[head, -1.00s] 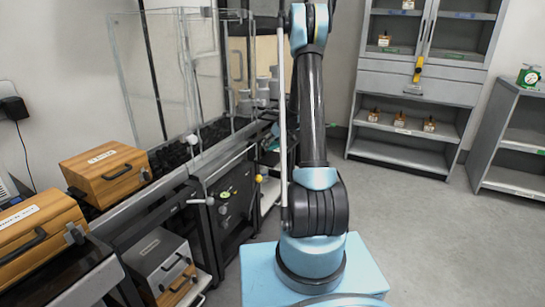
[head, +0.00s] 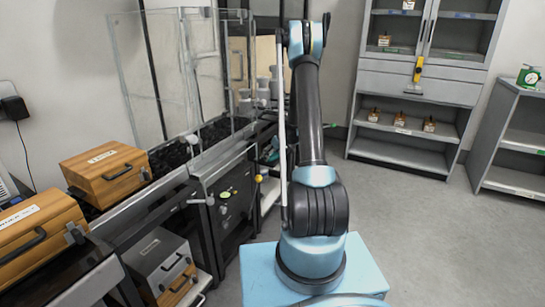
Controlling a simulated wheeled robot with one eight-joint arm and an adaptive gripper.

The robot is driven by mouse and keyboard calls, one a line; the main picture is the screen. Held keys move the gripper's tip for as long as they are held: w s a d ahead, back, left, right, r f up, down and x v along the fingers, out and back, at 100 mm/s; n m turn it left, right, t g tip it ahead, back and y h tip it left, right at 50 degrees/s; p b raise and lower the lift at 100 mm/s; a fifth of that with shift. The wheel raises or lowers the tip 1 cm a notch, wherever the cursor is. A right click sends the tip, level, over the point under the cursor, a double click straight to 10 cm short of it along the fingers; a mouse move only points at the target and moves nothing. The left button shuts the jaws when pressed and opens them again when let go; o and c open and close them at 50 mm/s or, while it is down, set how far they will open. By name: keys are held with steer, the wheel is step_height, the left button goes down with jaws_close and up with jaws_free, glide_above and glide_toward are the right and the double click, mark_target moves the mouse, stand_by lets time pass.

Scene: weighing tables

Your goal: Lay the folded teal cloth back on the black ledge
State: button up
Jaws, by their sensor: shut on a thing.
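My arm rises in the middle of the head view and bends at its top, facing away. My gripper is not visible; the arm hides that region. A small teal patch (head: 271,153) shows just left of the arm, beside the dark bench frame. It may be the folded teal cloth, but it is too small and partly hidden to be sure. A black surface (head: 170,156) runs along the bench at left, under the clear panels. I cannot tell whether it is the black ledge.
Wooden boxes (head: 105,172) stand on the bench at left. Clear panels (head: 165,75) rise above the bench. A grey cabinet (head: 420,85) stands at the back, with a lower shelf unit (head: 510,140) at right. The floor (head: 430,230) at right is clear.

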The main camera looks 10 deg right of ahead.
steer(key=o, duration=0.9)
steer(key=shift+o, duration=0.2)
steer(key=shift+r, duration=0.1)
steer(key=v, duration=1.1)
steer(key=s+a+r+m+g, duration=0.1)
steer(key=s+r, duration=0.4)
steer(key=s, duration=0.3)
steer(key=s+a+r+m+h, duration=0.15)
steer(key=s+r, duration=0.25)
steer(key=s, duration=0.5)
steer(key=s+a+r+g, duration=0.1)
steer(key=s+a+r, duration=0.1)
steer(key=s+r, duration=0.45)
steer(key=s+f+m+h, duration=0.1)
steer(key=s+f, duration=0.2)
steer(key=s, duration=1.1)
steer(key=s+d+f+m+g+h, duration=0.1)
steer(key=s+f+m, duration=0.1)
steer(key=s, duration=1.2)
steer(key=shift+s+f, duration=0.35)
steer(key=shift+f, duration=0.45)
